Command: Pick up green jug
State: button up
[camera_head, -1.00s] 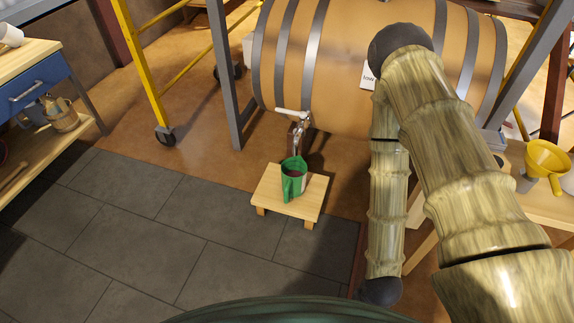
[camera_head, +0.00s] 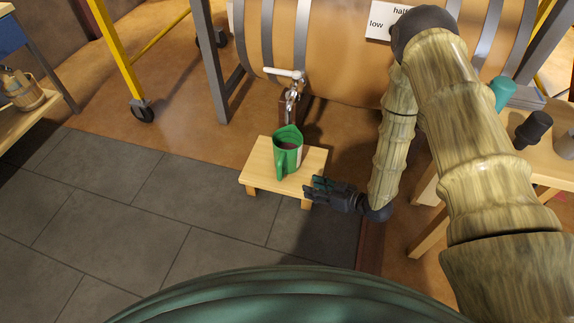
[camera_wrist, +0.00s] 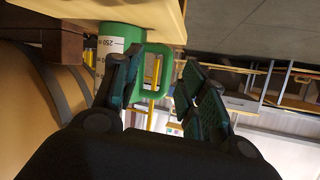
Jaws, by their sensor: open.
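The green jug (camera_head: 288,152) stands upright on a low wooden stool in the head view, with dark contents showing inside and its handle facing the front left. My gripper (camera_head: 314,189) is at the stool's front right corner, in front of and to the right of the jug, apart from it. In the wrist view the scene appears upside down, with the jug (camera_wrist: 115,38) and its handle beyond my gripper (camera_wrist: 158,68). A white strip with volume marks shows on the jug. The fingers are spread and nothing is between them.
The low stool (camera_head: 258,168) stands on the floor below a barrel (camera_head: 345,60) with a tap (camera_head: 290,88) above the jug. A yellow ladder-like frame (camera_head: 120,60) stands at the left. A wooden bench (camera_head: 545,165) is at the right. Dark floor tiles in front are clear.

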aim_at(279, 171)
jog(key=w+n+y+b, duration=0.1)
jog(key=w+a+n+y+b, duration=0.1)
jog(key=n+y, duration=0.1)
jog(key=shift+w+a+f+g, duration=0.1)
jog(key=shift+w+a+g, duration=0.1)
jog(key=shift+g, duration=0.2)
jog(key=n+y+b, duration=0.1)
jog(key=r+n+g+y+b, duration=0.1)
jog(key=shift+w+a+r+g+y, duration=0.1)
jog(key=shift+w+g+y, duration=0.2)
jog(key=shift+y, duration=0.1)
jog(key=shift+a, duration=0.2)
jog(key=b+x, duration=0.2)
jog(key=x, duration=0.3)
jog(key=shift+a+b, duration=0.15)
jog(key=shift+b, duration=0.15)
jog(key=b+x, duration=0.2)
jog(key=shift+w+a+f+b, duration=0.1)
jog(key=shift+a+f+b, duration=0.2)
jog(key=shift+b+x, duration=0.7)
jog(key=shift+x, duration=0.6)
jog(key=shift+r, duration=0.2)
grip_shut()
